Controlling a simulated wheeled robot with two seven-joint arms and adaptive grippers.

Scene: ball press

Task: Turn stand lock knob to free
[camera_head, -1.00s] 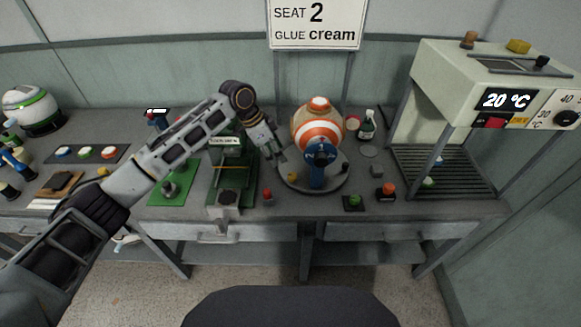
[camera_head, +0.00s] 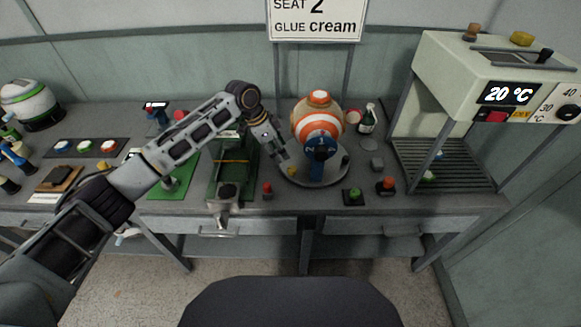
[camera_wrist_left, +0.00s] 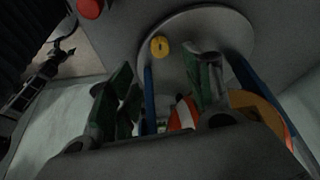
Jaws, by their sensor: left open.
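The stand is a round grey plate (camera_head: 318,177) on the bench with a blue upright (camera_head: 319,163) in front of an orange-and-white striped ball (camera_head: 318,120). A small yellow knob (camera_head: 291,170) sits at the plate's left edge; I take it as the lock knob. In the left wrist view the yellow knob (camera_wrist_left: 160,46) shows near the plate's rim. My left gripper (camera_head: 284,156) is open and empty, just above and left of the knob, not visibly touching it. In the wrist view its green-padded fingers (camera_wrist_left: 163,85) are spread apart. My right gripper is out of view.
A green press (camera_head: 232,170) stands left of the stand, with a red button (camera_head: 267,188) between them. Green (camera_head: 354,195) and red (camera_head: 387,185) buttons, a small bottle (camera_head: 367,120) and a heater box (camera_head: 490,90) are to the right.

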